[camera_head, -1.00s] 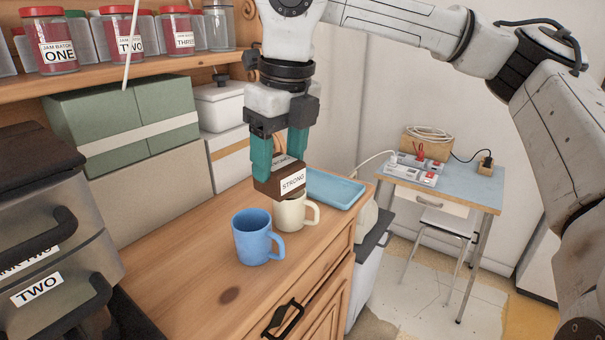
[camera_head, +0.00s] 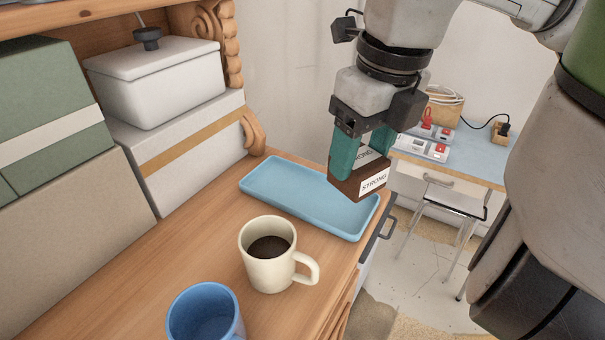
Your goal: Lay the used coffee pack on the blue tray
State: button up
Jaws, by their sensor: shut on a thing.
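My gripper (camera_head: 362,158) is shut on a brown coffee pack (camera_head: 347,184) with white labels reading STRONG. It holds the pack in the air, in the picture over the right part of the blue tray (camera_head: 275,198). The tray is a shallow rectangle lying on the wooden dresser top, and its visible floor is empty. The pack hides part of the tray's right side. A cream mug (camera_head: 268,268) with dark coffee in it stands in front of the tray. How high the pack is above the tray is hard to tell.
A blue mug (camera_head: 205,312) stands at the front, cut off by the lower edge. A white lidded container (camera_head: 158,85) on a white box (camera_head: 185,150) and green boxes (camera_head: 52,105) line the left. The dresser's right edge is near the tray. A table (camera_head: 480,158) stands beyond.

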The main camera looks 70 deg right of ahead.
jog(key=w+d+f+p, duration=0.3)
jog(key=w+d+f, duration=0.5)
jog(key=w+f, duration=0.1)
jog(key=shift+d+p, duration=0.3)
notch_tip(320, 180, down, 3)
jog(key=shift+w+d+f, duration=0.1)
jog(key=shift+w+d, duration=0.05)
jog(key=shift+f, duration=0.2)
jog(key=shift+f, duration=0.15)
jog(key=o, duration=1.1)
jog(key=shift+c, duration=0.2)
